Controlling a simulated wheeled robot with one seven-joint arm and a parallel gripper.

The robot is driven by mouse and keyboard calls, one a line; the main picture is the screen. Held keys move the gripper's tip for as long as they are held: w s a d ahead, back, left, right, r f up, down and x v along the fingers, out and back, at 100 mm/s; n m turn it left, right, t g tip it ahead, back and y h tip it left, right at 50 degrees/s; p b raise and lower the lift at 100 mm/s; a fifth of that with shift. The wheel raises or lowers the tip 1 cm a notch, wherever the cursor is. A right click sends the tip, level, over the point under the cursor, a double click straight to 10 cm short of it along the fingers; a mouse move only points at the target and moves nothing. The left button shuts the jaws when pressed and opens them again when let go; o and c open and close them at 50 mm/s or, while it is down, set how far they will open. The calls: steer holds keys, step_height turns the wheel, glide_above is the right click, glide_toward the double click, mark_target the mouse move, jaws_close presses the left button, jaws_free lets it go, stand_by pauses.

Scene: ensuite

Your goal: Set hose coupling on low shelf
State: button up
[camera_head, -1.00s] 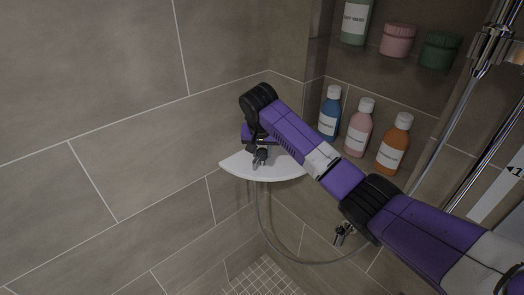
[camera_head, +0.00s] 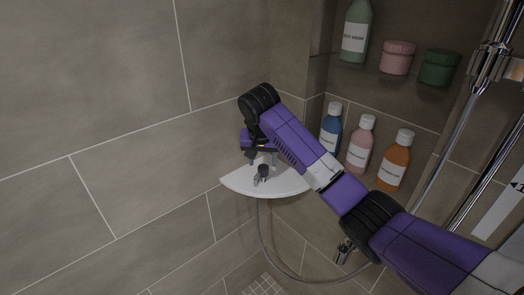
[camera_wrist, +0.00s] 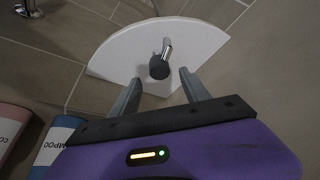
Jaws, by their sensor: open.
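The hose coupling (camera_head: 262,174), a small chrome piece with a dark round end, rests on the white corner shelf (camera_head: 291,184). In the wrist view the coupling (camera_wrist: 159,67) sits near the middle of the shelf (camera_wrist: 112,58), its dark end towards me. My gripper (camera_head: 262,160) is above the shelf, by the wall corner. In the wrist view my gripper (camera_wrist: 160,79) is open, with one finger on each side of the dark end and a visible gap to both. Nothing is held.
Blue (camera_head: 331,128), pink (camera_head: 359,145) and orange (camera_head: 394,161) bottles stand in the niche to the right, close to my arm. A hose (camera_head: 262,225) hangs below the shelf. Tiled wall (camera_head: 90,110) bounds the left. Chrome rails (camera_head: 455,125) stand at the right.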

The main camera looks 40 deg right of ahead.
steer(key=v, duration=0.7)
steer(key=s+a+f+n+t+y, duration=0.1)
steer(key=a+f+n+t+y, duration=0.25)
steer(key=a+f, duration=1.35)
steer(key=s+a+f+t+y, duration=0.2)
steer(key=s+a+f+t, duration=0.1)
steer(key=s+a+f, duration=0.7)
steer(key=s+d+r+n+t+h, duration=0.1)
steer(key=s+r+t+h, duration=0.2)
steer(key=s, duration=1.8)
steer(key=s+d+r+n+t, duration=0.1)
steer(key=s+d+r+n, duration=0.1)
steer(key=s+r, duration=0.4)
steer(key=s+d+r+n+t, duration=0.1)
steer(key=s+d+r+n, duration=0.1)
steer(key=s+r, duration=0.5)
steer(key=shift+s+d+r+b, duration=0.2)
steer(key=shift+s+d+b, duration=0.1)
steer(key=shift+s, duration=0.3)
